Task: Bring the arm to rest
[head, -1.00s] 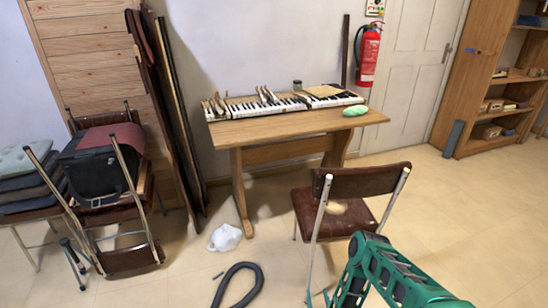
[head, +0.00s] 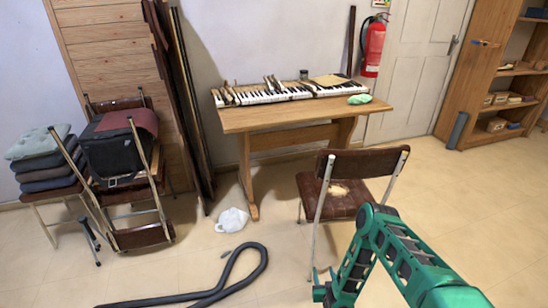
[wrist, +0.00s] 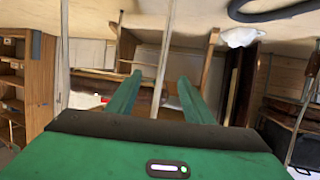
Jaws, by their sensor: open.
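My green arm (head: 405,255) is bent at the lower right of the head view, in front of the brown chair (head: 350,162). The wrist picture looks upside down, with floor at the top. I cannot tell whether the fingers touch the chair.
A wooden table (head: 290,118) with a piano keyboard (head: 290,92) stands at the wall behind the chair. A dark hose (head: 245,262) and a white crumpled bag (head: 232,220) lie on the floor. Stacked chairs (head: 120,150) stand left. Floor at right is clear.

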